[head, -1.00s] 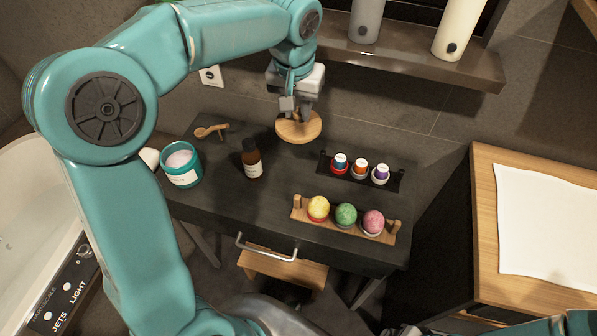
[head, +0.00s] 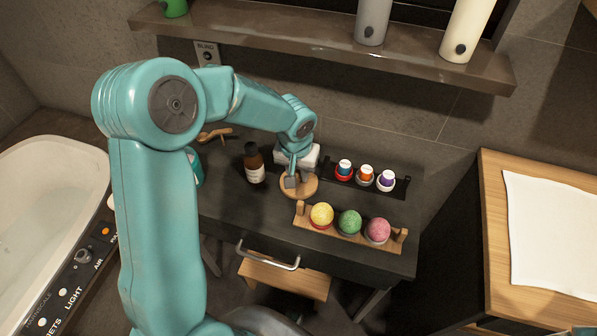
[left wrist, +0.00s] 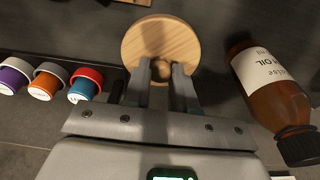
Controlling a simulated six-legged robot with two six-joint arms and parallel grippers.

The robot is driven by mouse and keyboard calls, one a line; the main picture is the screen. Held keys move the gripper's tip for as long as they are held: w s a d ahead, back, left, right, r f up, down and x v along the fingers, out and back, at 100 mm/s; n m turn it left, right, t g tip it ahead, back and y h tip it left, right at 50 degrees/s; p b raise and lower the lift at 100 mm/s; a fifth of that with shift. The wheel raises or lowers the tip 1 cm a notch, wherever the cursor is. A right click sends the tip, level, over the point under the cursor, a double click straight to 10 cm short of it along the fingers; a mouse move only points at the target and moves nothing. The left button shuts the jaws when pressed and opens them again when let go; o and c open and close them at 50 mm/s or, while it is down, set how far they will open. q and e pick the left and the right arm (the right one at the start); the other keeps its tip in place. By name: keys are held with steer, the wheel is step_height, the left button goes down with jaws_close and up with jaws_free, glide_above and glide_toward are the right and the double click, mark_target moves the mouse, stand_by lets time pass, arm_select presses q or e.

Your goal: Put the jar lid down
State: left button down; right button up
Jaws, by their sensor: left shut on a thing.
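The jar lid (head: 309,188) is a round wooden disc with a small knob. In the head view it is at the middle of the dark vanity top (head: 232,205), between the brown bottle and the bath-bomb tray. My left gripper (head: 291,181) is above it, shut on its knob. The left wrist view also shows the lid (left wrist: 178,36) with the fingers on the knob (left wrist: 164,72). I cannot tell if the lid touches the top. The teal jar (head: 196,168) is mostly hidden behind my left arm. My right gripper is not in view.
A brown bottle (head: 254,163) stands left of the lid. A wooden tray (head: 343,233) with three bath bombs lies in front, and a dark rack (head: 401,190) with three small pots is to the right. A wooden scoop (head: 216,134) lies at the back left. A shelf (head: 300,46) overhangs behind.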

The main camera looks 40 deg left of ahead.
arm_select(q)
steer(key=shift+f, duration=0.3)
steer(key=shift+r, duration=0.15)
steer(key=shift+f, duration=0.25)
steer(key=c, duration=0.9)
jaws_free()
steer(key=shift+r, duration=0.1)
